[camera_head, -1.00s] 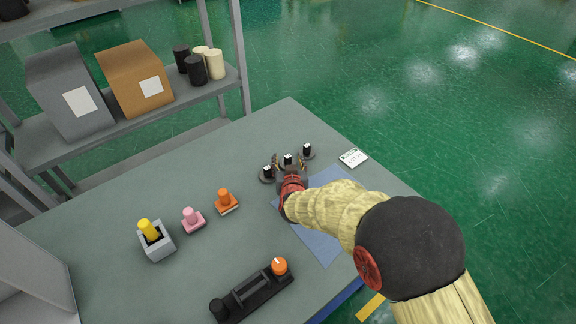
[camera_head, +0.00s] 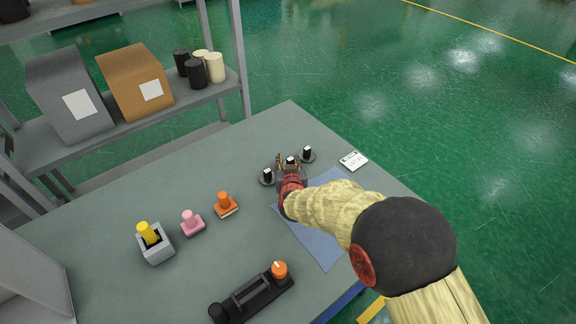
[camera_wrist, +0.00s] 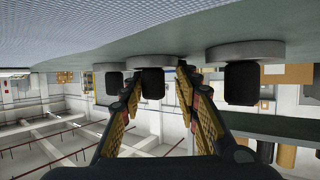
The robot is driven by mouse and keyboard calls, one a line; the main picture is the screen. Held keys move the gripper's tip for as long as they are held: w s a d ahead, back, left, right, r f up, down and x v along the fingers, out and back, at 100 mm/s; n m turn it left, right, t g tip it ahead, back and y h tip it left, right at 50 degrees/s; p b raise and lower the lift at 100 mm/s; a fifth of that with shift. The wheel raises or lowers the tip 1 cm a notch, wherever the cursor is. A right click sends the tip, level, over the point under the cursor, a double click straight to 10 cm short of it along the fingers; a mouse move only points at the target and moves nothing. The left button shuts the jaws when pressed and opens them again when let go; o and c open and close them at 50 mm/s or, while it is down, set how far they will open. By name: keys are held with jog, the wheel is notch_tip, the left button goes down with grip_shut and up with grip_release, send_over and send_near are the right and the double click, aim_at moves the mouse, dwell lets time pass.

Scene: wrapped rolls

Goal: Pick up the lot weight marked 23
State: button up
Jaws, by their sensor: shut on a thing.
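Three dark lot weights with round bases and upright black knobs stand in a row on the grey table: a left weight (camera_head: 267,175), a middle weight (camera_head: 291,160) and a right weight (camera_head: 307,154). My gripper (camera_head: 289,164) is at the middle one, its fingers shut on the knob. The wrist view is upside down; there the middle weight's knob (camera_wrist: 152,84) sits between the two fingers (camera_wrist: 160,85), with a neighbour on each side. I cannot read any number on the weights. I cannot tell whether the held weight is clear of the table.
A blue mat (camera_head: 325,240) lies under my arm. A small white scale or display (camera_head: 353,160) is at the right table edge. Orange (camera_head: 226,205), pink (camera_head: 192,222) and yellow (camera_head: 148,232) handled items stand to the left. A black holder (camera_head: 252,292) lies in front.

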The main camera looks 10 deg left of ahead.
grip_shut()
